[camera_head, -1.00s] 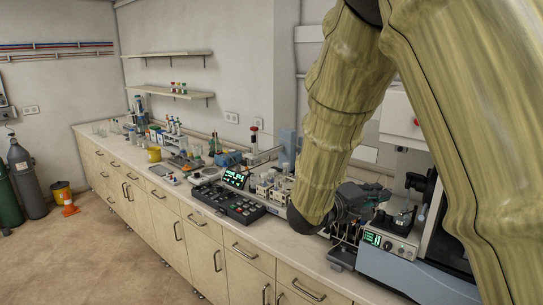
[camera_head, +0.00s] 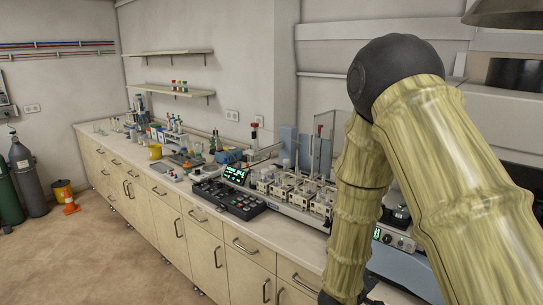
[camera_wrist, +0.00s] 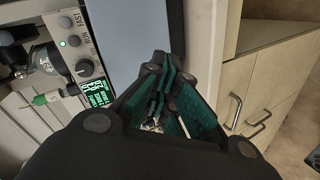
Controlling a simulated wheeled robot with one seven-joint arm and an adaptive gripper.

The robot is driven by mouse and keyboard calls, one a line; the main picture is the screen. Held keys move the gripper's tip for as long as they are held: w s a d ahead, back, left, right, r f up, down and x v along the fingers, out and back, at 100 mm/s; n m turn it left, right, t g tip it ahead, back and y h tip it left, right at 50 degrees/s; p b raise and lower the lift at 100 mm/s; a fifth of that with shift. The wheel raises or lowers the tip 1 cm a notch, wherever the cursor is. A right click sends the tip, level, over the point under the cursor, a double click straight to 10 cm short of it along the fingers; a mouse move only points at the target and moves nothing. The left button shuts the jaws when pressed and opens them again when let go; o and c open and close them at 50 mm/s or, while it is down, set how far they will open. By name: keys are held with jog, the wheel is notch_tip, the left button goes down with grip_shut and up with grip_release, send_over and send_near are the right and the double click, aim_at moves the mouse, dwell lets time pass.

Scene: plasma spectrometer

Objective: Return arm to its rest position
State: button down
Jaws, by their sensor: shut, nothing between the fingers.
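My gripper (camera_wrist: 160,105) shows in the wrist view with its dark green fingers brought together and nothing between them. It hangs in front of the blue-grey front of the spectrometer (camera_wrist: 127,35), close to the counter edge. In the head view my arm, covered in a yellowish sleeve, bends at a black elbow and reaches down at the right. The gripper itself is mostly hidden there behind the arm and at the lower edge. The spectrometer's control panel with a green display (camera_head: 390,238) shows right of my forearm.
A long counter (camera_head: 190,195) with drawers and cabinets runs to the back left. It holds a sampler with several vials (camera_head: 290,190), a black keypad unit (camera_head: 230,200) and glassware. Drawers (camera_wrist: 260,90) stand close right of my gripper in the wrist view. The floor (camera_head: 95,255) at the left is open.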

jog(key=s+a+f+m+g+y+b, duration=0.1)
jog(key=s+f+g+y, duration=0.15)
jog(key=s+f, duration=0.8)
jog(key=s+a+f+m+g+y+b, duration=0.1)
jog(key=s+f+g+y, duration=0.15)
jog(key=s+f, duration=0.8)
jog(key=s+a+f+m+g+y, duration=0.1)
jog(key=s+f+g+y, duration=0.1)
jog(key=s+f, duration=0.4)
jog(key=s+a+f+m+g+y, duration=0.1)
jog(key=s+f, duration=0.5)
jog(key=s, duration=0.7)
jog(key=shift+s+a+m+g+y+b, duration=0.3)
jog(key=shift+a+m+g+y, duration=0.25)
jog(key=shift+g, duration=0.45)
jog(key=shift+s+d, duration=0.1)
